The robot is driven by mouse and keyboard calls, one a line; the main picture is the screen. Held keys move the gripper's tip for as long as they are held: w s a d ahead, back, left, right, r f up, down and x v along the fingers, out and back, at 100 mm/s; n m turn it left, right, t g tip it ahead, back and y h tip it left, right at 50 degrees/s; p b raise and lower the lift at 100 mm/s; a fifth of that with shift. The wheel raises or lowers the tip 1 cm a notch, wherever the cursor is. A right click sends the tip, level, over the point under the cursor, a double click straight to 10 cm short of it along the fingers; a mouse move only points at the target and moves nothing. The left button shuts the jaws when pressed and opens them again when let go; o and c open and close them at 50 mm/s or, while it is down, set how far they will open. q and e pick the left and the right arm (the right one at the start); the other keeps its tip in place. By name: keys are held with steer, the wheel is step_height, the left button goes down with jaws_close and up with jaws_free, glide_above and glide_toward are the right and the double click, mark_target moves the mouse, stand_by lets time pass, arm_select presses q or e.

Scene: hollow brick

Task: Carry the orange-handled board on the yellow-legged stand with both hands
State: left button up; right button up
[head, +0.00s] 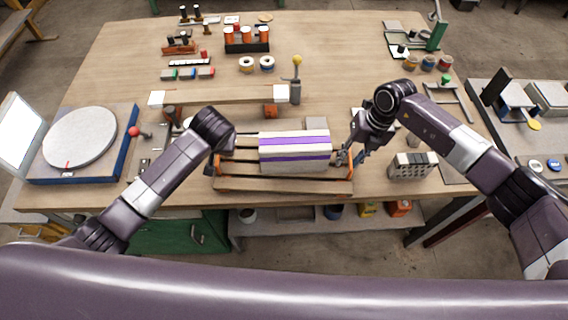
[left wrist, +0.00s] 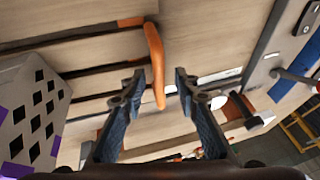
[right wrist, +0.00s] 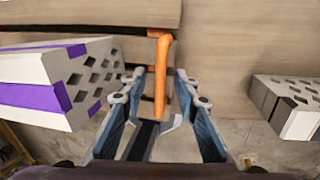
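The slatted wooden board (head: 285,186) lies near the table's front edge, with an orange handle at each end. A pale hollow brick (head: 295,152) with purple stripes rests on it. My right gripper (head: 344,158) is at the right handle; in the right wrist view its open fingers (right wrist: 158,85) stand either side of the orange handle (right wrist: 162,60), with gaps. I cannot clearly identify the yellow-legged stand.
A plank (head: 222,97) on supports stands behind the board. A round disc (head: 80,136) on a blue base is at left, beside a red-knobbed lever (head: 134,131). A grey hollow brick (head: 412,165) stands right of my right gripper. The table's middle right is fairly clear.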

steer(key=shift+c, duration=0.2)
arm_select(q)
steer(key=shift+s+r, duration=0.1)
jaws_close()
arm_select(e)
jaws_close()
steer(key=shift+r, duration=0.1)
arm_select(q)
steer(key=shift+r, duration=0.1)
arm_select(e)
steer(key=shift+w+r, duration=0.1)
arm_select(q)
steer(key=shift+w+r, duration=0.1)
steer(key=shift+w, duration=0.1)
arm_select(e)
steer(key=shift+r, duration=0.1)
